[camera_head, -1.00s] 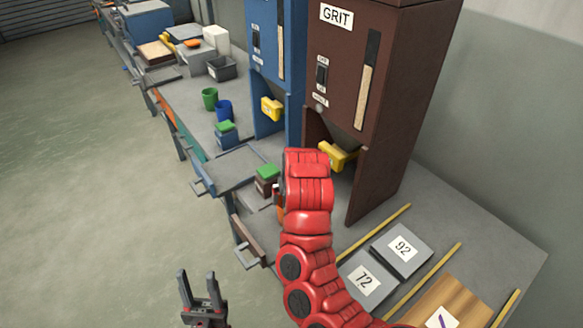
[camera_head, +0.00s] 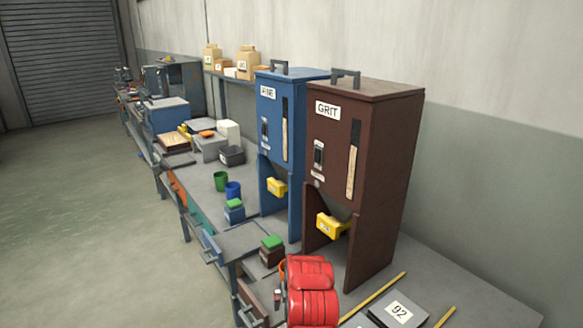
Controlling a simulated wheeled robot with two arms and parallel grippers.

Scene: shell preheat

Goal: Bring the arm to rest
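My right arm (camera_head: 310,292) shows as a red segment at the bottom edge, in front of the brown GRIT hopper (camera_head: 365,150). Its gripper (camera_head: 278,299) is mostly hidden; only a small part shows at the left side of the red wrist, so I cannot tell whether it is open or holds anything. My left gripper is out of view. A dark box with a green top (camera_head: 271,250) stands just behind the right wrist.
A blue hopper (camera_head: 285,130) stands beside the brown one. Green (camera_head: 221,181) and blue (camera_head: 233,191) cups and a blue box with a green top (camera_head: 234,210) stand on the bench. A plate marked 92 (camera_head: 398,311) lies at the lower right. The floor on the left is clear.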

